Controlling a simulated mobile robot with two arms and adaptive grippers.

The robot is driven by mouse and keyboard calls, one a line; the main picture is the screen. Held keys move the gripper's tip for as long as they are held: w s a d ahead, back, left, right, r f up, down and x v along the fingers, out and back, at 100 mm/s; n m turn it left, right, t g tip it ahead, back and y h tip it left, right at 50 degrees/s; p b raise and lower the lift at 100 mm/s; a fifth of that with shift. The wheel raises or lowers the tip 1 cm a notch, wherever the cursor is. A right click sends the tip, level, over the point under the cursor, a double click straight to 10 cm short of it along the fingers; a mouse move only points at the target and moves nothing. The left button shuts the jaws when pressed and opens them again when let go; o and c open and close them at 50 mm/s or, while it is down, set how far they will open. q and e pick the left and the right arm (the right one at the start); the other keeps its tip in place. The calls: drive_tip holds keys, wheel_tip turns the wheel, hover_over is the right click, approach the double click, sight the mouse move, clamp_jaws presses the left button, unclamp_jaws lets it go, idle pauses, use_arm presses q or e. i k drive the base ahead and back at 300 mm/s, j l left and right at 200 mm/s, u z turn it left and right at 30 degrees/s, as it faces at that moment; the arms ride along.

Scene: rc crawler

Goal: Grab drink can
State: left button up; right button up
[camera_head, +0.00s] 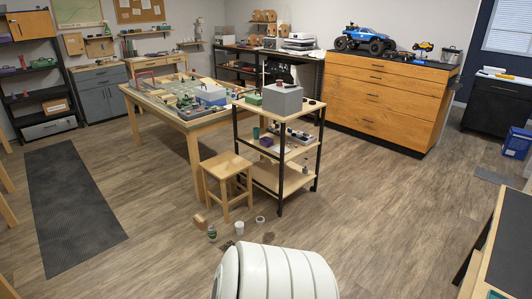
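No thing in view can be told for sure as the drink can. A small dark green and white upright container (212,232) stands on the floor in front of the wooden stool; it may be a can or a bottle, too small to tell. A white cylinder (240,228), like a cup or can, stands on the floor just right of it. Neither of my grippers shows in the head view.
A wooden stool (226,166) and a shelf cart (279,106) stand behind the floor items. A wood block (200,221) and white ring (260,219) lie nearby. A cluttered worktable (150,108) is behind. A bench (510,245) edges the right. Floor at centre right is clear.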

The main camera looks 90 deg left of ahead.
sight(212, 232)
drive_tip(key=u, duration=3.3)
drive_tip(key=i, duration=0.45)
drive_tip(key=j+u, duration=0.05)
